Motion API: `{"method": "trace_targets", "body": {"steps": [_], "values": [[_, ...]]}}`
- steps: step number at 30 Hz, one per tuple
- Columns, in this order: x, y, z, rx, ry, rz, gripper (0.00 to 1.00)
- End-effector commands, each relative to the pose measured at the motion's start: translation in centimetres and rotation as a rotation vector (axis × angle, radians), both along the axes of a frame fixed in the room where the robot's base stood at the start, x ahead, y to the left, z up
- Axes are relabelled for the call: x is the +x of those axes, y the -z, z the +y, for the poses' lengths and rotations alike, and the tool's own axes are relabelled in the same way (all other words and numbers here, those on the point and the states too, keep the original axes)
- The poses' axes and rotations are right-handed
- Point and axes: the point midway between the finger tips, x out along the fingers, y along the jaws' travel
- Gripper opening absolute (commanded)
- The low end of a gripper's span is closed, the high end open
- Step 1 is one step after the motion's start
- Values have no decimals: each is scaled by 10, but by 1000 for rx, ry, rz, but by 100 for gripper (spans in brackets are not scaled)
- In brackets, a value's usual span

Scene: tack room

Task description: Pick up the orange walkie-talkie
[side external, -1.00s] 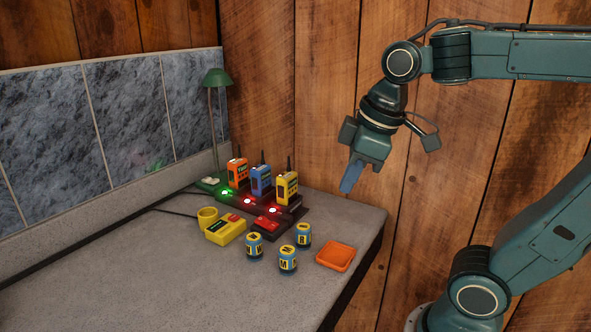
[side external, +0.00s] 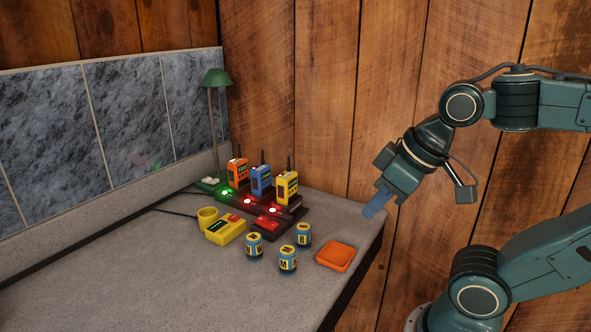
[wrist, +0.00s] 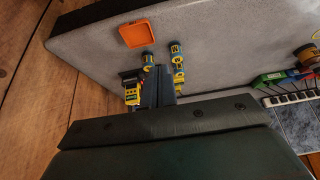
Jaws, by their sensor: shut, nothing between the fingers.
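The orange walkie-talkie (side external: 237,173) stands upright in a dark charging dock at the back of the table, left of the blue walkie-talkie (side external: 261,180) and the yellow walkie-talkie (side external: 286,188). A green light shows in front of it, and red lights in front of the other two. My gripper (side external: 374,205) is shut and empty, by the table's right edge, well away from the walkie-talkies. In the wrist view my gripper (wrist: 158,80) partly hides the yellow walkie-talkie (wrist: 132,90); I cannot make out the orange one there.
An orange tray (side external: 336,256) lies near the table's right edge. Several small blue and yellow canisters (side external: 288,259) stand left of it. A yellow box (side external: 225,229) lies before the dock, and a green lamp (side external: 217,78) stands behind. The table's front left is clear.

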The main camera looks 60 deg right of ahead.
Motion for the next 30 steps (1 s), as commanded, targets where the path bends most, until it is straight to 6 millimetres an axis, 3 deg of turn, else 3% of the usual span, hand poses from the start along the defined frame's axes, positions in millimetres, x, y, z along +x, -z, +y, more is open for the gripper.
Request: {"method": "trace_targets", "body": {"steps": [8,19,30], "values": [[0,0,0,0,0,0,2],[0,0,0,0,-1,0,75],[2,-2,0,0,-1,0,75]]}}
